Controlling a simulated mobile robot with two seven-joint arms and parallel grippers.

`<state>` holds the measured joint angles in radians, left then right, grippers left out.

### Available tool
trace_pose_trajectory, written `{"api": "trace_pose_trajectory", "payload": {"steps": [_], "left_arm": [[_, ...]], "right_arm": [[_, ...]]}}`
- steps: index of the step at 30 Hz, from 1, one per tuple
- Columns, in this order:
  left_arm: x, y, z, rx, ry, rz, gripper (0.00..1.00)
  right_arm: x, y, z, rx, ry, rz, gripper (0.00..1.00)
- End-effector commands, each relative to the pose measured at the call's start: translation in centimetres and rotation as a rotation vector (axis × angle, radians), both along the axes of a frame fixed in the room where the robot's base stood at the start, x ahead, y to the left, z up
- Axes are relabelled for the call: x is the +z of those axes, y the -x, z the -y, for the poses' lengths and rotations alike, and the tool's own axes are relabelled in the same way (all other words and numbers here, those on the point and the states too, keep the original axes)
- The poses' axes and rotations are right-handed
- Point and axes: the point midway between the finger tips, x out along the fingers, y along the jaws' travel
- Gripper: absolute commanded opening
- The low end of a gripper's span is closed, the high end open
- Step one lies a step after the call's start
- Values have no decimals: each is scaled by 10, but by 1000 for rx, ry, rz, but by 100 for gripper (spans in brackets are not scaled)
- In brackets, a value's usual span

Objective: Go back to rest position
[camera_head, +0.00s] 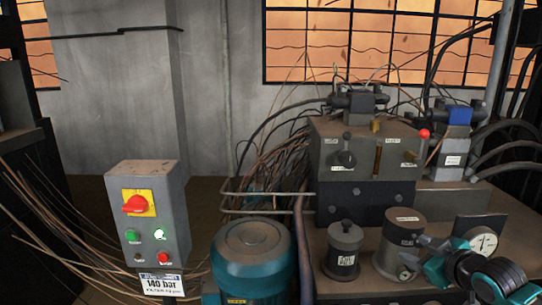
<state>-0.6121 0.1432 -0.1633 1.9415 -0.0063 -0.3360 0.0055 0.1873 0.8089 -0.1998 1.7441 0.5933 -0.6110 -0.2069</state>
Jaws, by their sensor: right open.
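My right gripper (413,258) is at the lower right, with its teal and dark arm coming in from the right edge. It is open, and I see nothing held in it. It is in front of a grey capped cylinder (402,232) and left of a round gauge (483,241); I cannot tell whether it touches the cylinder. My left gripper is not in view. No flap discs are visible.
A grey control box (170,210) with a red switch stands at the left. A teal motor (252,258) is at bottom centre. A dark valve block (365,160) with cables stands behind a second capped cylinder (343,250). Loose wires hang at the left.

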Motion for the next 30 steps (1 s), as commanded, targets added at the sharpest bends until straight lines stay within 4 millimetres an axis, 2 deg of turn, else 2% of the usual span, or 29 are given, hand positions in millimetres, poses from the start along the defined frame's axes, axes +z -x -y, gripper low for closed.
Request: {"api": "trace_pose_trajectory", "payload": {"steps": [1, 3, 6, 9, 12, 15, 19, 22, 30], "left_arm": [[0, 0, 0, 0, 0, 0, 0], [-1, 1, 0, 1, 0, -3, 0], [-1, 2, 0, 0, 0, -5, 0], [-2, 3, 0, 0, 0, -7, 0], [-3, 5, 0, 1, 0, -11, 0], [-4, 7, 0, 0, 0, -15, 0], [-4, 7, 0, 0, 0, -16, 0], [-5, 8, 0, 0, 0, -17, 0], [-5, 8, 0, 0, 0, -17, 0]], "right_arm": [[-36, 17, -24, 11, -39, -33, 58], [-75, 42, -51, 17, -86, -62, 58], [-123, 85, -89, 11, -157, -102, 58], [-160, 132, -123, -12, -224, -141, 58], [-184, 176, -149, -49, -283, -174, 58], [-198, 212, -167, -87, -323, -200, 58], [-207, 241, -179, -124, -350, -220, 58], [-208, 250, -183, -137, -358, -224, 58], [-209, 250, -183, -137, -359, -224, 58]]}}
